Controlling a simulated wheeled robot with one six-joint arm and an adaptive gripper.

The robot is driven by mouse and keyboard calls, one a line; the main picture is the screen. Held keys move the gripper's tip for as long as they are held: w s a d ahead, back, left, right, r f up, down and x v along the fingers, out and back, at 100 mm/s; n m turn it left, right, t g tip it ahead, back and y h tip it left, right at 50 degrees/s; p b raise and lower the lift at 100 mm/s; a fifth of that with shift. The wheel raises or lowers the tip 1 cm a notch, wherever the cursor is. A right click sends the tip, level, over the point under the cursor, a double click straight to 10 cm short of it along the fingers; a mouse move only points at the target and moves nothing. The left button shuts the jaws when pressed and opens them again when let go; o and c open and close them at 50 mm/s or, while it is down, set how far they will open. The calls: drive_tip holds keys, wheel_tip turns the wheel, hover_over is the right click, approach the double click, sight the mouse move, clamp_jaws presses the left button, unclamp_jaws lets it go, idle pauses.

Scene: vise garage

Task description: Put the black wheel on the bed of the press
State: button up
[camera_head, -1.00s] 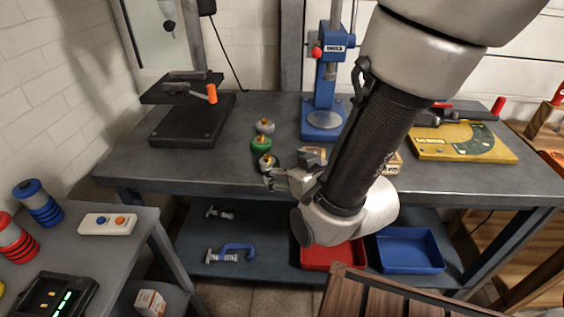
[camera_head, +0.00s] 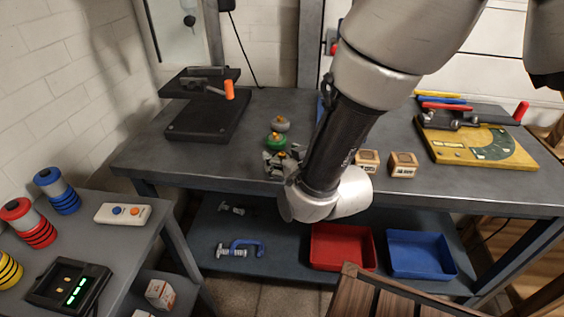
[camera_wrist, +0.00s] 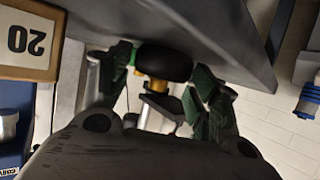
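The black wheel (camera_wrist: 165,62) with its brass-coloured fittings shows in the wrist view, between the fingers of my gripper (camera_wrist: 163,78). The fingers stand on both sides of it and look open, with small gaps. In the head view my gripper (camera_head: 283,162) is low over the bench near its front edge, and its fingers and wrist largely hide the black wheel. The blue press (camera_head: 325,105) is almost wholly hidden behind my arm in the head view; its bed cannot be seen. Part of it shows at the lower left of the wrist view (camera_wrist: 10,158).
A green wheel (camera_head: 275,141) and a grey wheel (camera_head: 281,124) stand just behind my gripper. Two wooden blocks (camera_head: 367,160) (camera_head: 403,164) lie to its right. A dark stand (camera_head: 208,117) is at the back left, a yellow plate (camera_head: 480,146) at the right. The bench's front right is clear.

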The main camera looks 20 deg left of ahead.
drive_tip(key=c, duration=0.7)
